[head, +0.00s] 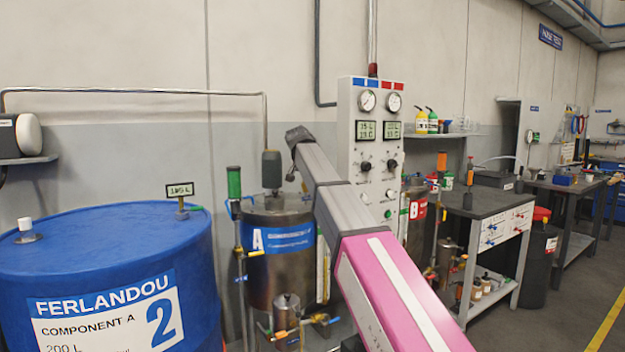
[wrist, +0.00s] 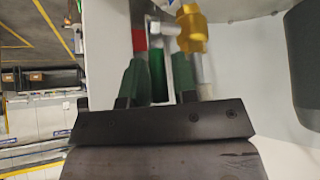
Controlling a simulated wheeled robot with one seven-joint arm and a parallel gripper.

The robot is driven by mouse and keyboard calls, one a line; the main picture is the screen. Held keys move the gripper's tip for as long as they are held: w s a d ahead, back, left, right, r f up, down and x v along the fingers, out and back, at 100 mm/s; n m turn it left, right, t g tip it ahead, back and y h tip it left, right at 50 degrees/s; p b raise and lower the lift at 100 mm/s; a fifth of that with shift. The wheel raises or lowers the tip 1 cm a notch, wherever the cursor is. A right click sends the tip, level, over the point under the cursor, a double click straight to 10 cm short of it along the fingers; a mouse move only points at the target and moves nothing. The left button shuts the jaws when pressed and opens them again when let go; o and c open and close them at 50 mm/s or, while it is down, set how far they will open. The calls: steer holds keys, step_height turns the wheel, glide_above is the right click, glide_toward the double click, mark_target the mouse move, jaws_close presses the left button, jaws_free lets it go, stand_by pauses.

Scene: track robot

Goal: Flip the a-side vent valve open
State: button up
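The A tank (head: 280,262), steel with a blue label, stands behind my arm in the head view. A dark grey cylinder (head: 271,168) stands on its top; a similar dark shape (wrist: 304,60) fills the right edge in the wrist view. My gripper (wrist: 158,65) has two green fingers, apart, with no clear grip on anything.
A white gauge panel (head: 372,150) stands right behind my arm. The B tank (head: 418,215) and a workbench (head: 485,200) are at right. Open floor lies far right.

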steer(key=v, duration=0.9)
steer(key=s+d+f+n+g, duration=0.15)
steer(key=d+f, duration=0.35)
steer(key=f, duration=0.7)
steer(key=s+d+f+g, duration=0.1)
steer(key=s+d+f, duration=0.1)
steer(key=d+f, duration=0.65)
steer(key=s+d+f+g, duration=0.1)
steer(key=s+d+f, duration=0.15)
steer(key=f, duration=1.15)
steer(key=s+d+f+n+g+y, duration=0.1)
steer(key=s+d+f, duration=0.2)
steer(key=s+f, duration=0.4)
steer(key=s+d+f+n+g+y, duration=0.1)
steer(key=s+d+f, duration=0.3)
steer(key=s+f, duration=0.3)
steer(key=s+d+f+n+g, duration=0.1)
steer(key=s+d+f, duration=0.3)
steer(key=f, duration=0.9)
steer(key=s, duration=0.3)
steer(key=shift+s+f+y, duration=0.4)
